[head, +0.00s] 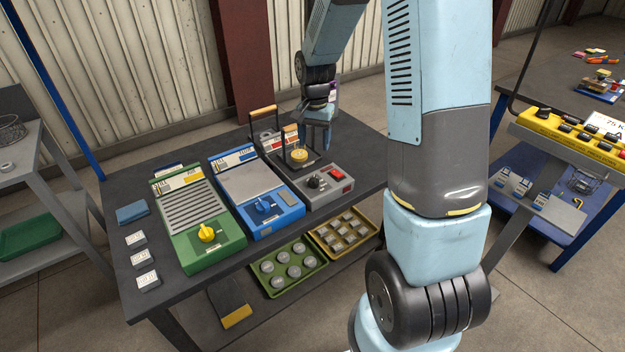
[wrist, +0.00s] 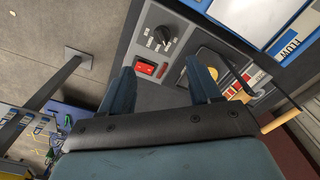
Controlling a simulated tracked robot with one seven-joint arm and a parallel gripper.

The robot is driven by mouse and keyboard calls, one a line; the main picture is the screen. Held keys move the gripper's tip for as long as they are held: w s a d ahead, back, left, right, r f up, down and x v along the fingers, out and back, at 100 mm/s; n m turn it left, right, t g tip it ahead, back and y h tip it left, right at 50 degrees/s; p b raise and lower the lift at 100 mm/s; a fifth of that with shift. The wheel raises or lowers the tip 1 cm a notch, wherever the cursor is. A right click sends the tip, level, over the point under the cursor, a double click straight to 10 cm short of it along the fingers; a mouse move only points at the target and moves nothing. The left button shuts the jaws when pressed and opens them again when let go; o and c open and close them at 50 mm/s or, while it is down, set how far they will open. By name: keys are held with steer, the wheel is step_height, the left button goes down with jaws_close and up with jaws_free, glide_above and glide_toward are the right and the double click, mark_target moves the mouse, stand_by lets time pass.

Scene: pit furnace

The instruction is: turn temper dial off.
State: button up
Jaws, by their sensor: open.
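Three dials show in the head view: a yellow dial (head: 207,233) on the green unit (head: 222,254), a blue dial (head: 263,207) on the blue unit (head: 280,228), and a black dial (head: 316,181) on the grey unit (head: 325,200). I cannot read which one is marked temper. In the wrist view the black dial (wrist: 166,39) lies just beyond my fingertips, with small lettering beside it. A red switch (wrist: 146,67) sits close to the left finger. My gripper (wrist: 160,64) is open and empty over the grey unit, apart from the dial. In the head view my gripper (head: 317,138) is partly hidden.
A tall black handle with a wooden grip (head: 263,111) stands up at the back of the grey unit. A brass-coloured round piece (head: 299,155) sits near it.

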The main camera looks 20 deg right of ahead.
mark_target(313, 179)
steer(key=f, duration=1.5)
steer(key=shift+w+f, duration=0.25)
steer(key=shift+w, duration=0.1)
steer(key=c, duration=1)
steer(key=shift+a, duration=0.25)
steer(key=shift+c, duration=0.2)
steer(key=shift+d, duration=0.15)
